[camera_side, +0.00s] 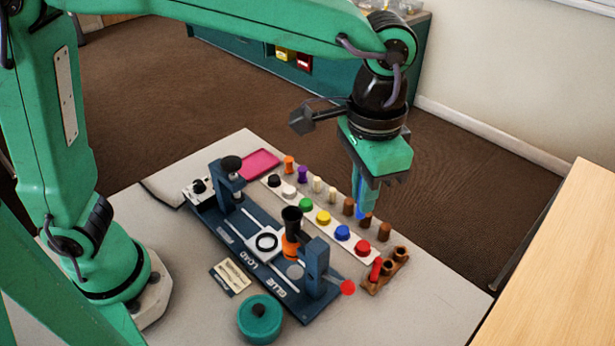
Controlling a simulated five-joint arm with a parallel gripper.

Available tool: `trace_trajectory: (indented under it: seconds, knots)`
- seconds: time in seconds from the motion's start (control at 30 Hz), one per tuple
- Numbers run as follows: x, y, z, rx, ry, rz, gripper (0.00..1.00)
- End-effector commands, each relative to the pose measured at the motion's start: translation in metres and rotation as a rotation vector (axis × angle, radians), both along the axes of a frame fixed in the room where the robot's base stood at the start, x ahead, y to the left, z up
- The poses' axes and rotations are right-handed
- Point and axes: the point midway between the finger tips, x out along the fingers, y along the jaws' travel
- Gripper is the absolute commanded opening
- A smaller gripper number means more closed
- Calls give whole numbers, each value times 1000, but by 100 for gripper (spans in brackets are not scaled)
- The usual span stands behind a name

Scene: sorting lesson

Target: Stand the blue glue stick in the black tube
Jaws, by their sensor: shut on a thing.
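My gripper (366,192) points down over the right part of the table and is shut on the blue glue stick (359,208). Only a narrow blue strip of the stick shows at the fingers; the rest is hidden. The stick looks upright, close to the row of brown cylinders; I cannot tell whether its lower end touches anything. The black tube (291,214) stands upright with its open mouth up, above an orange part (290,246) on the dark blue fixture (225,232). It is to the left of my gripper, clear of it.
A white strip with coloured knobs (323,217) runs between the fixture and several brown cylinders (384,231). A brown holder (401,254) with a red stick (376,269) is at the right. A teal round container (260,321) and a pink tray (262,162) also stand on the table.

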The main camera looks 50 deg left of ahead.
Motion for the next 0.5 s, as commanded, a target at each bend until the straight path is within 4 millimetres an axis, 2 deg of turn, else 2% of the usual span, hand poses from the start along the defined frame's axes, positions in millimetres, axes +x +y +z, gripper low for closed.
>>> trace_trajectory:
  seconds: [0.3, 0.5]
  knots:
    - [-28, 57, 30, -1, -3, 2, 0]
    - [-44, 81, 39, 0, 0, 2, 0]
